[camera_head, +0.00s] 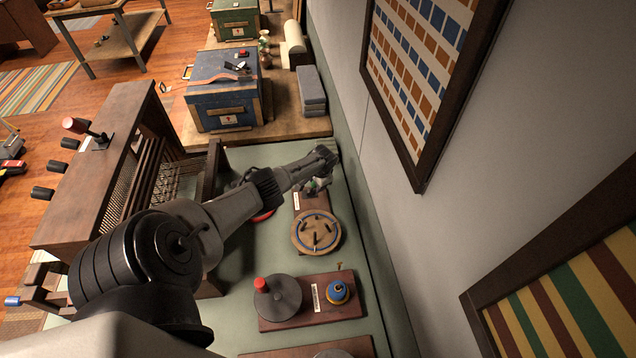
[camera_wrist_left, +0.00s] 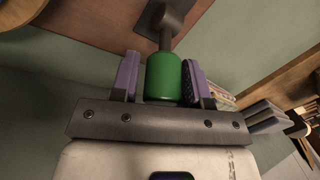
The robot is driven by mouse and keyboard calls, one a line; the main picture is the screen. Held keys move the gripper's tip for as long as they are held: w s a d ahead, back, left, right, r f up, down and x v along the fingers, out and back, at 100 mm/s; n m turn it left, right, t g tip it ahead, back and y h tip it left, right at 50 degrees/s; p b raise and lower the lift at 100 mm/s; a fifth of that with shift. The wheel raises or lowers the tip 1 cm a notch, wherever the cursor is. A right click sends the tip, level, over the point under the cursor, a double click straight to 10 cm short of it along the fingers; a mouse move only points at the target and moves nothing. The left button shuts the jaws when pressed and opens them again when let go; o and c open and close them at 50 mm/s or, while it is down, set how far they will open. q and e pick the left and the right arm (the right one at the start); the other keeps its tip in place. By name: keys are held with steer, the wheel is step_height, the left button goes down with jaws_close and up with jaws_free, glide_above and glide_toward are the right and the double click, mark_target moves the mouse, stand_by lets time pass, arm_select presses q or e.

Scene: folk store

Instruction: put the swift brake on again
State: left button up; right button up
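A green knob (camera_wrist_left: 163,78) on a dark grey lever (camera_wrist_left: 166,22) fills the middle of the left wrist view; I take it to be the swift brake's handle. My left gripper (camera_wrist_left: 162,75) is open, with one purple-padded finger on each side of the knob and a thin gap showing at the left. In the head view my left gripper (camera_head: 322,160) is over the far end of a brown board, with a bit of green (camera_head: 316,188) just below it. A round wooden disc (camera_head: 302,239) with a blue ring and pegs sits in front of it. My right gripper is out of view.
A board (camera_head: 350,306) with a grey disc (camera_head: 277,298), red knob and blue-yellow knob lies nearer on the green bench. A wooden loom-like frame (camera_head: 95,190) stands left. A blue chest (camera_head: 224,92) and grey blocks (camera_head: 311,91) are behind. The wall is close on the right.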

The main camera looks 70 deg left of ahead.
arm_select(q)
steer(key=shift+o, duration=1.3)
steer(key=shift+r, duration=0.15)
steer(key=shift+r+p, duration=0.35)
step_height(320, 180, up, 13)
steer(key=d+p, duration=0.2)
steer(key=p, duration=0.2)
steer(key=shift+w+d+f, duration=0.2)
steer(key=shift+w+d, duration=0.05)
steer(key=shift+w, duration=0.2)
